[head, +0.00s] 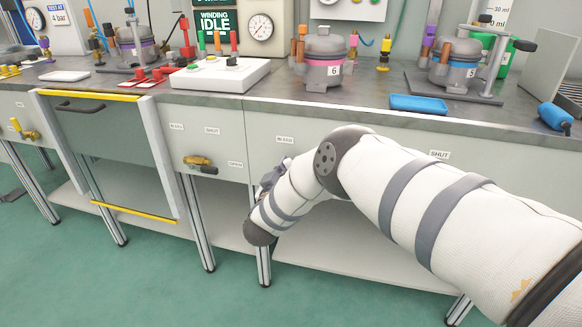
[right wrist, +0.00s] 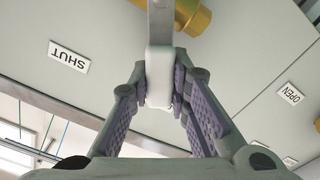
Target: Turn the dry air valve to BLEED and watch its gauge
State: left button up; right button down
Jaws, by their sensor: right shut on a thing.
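In the right wrist view my right gripper (right wrist: 160,88) is closed on the pale sleeve of a valve lever (right wrist: 158,62). The steel lever runs up beside a brass valve body (right wrist: 192,14). My left gripper is out of view.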

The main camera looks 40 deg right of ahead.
jog(key=shift+f, duration=0.15)
jog(key=c, duration=1.5)
grip_release()
jog(key=v, duration=1.2)
jog(key=shift+s, duration=0.1)
